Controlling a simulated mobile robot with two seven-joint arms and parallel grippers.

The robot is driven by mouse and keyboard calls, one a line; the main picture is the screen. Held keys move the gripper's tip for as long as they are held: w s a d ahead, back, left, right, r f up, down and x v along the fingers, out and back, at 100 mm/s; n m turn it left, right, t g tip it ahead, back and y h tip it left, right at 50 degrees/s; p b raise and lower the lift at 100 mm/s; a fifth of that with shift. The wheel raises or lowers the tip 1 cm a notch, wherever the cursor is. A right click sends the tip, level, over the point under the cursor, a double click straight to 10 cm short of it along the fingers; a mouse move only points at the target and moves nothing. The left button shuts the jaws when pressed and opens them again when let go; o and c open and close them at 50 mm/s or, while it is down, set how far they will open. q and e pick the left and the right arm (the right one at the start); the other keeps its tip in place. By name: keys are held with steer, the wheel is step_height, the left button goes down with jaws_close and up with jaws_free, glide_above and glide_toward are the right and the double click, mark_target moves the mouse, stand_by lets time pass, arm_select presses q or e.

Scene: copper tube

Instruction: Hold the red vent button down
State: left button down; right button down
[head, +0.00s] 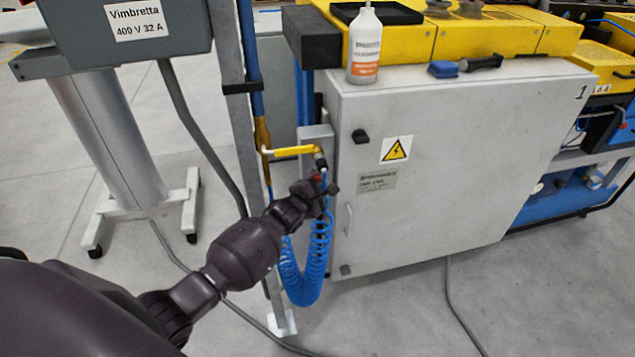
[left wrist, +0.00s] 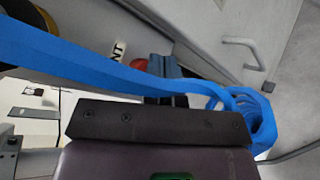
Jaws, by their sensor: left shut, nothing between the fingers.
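The red vent button (left wrist: 139,64) shows in the left wrist view, partly hidden behind a blue hose, with a label ending in "NT" beside it. In the head view a small red spot, likely the button (head: 316,177), shows just at the end of my left arm, below the yellow lever. My left gripper (head: 326,190) is shut and empty, close to the button. In the left wrist view its fingers are mostly hidden behind the dark gripper body and the hose. I cannot tell whether it touches the button. My right gripper is not in view.
A yellow lever (head: 293,151) sits just above my left gripper. A coiled blue hose (head: 318,250) hangs beside and below it and crosses close to the wrist camera. A grey cabinet (head: 440,165) with a door handle stands right. A grey post (head: 236,130) stands left.

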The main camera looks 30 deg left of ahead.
arm_select(q)
steer(key=shift+w+a, duration=0.25)
stand_by(0.4)
steer(key=shift+w+a, duration=0.1)
stand_by(0.5)
stand_by(0.8)
stand_by(0.8)
stand_by(0.7)
steer(key=shift+r, duration=0.1)
steer(key=shift+s+d+p, duration=0.45)
steer(key=shift+s+d, duration=0.2)
steer(key=shift+s, duration=0.05)
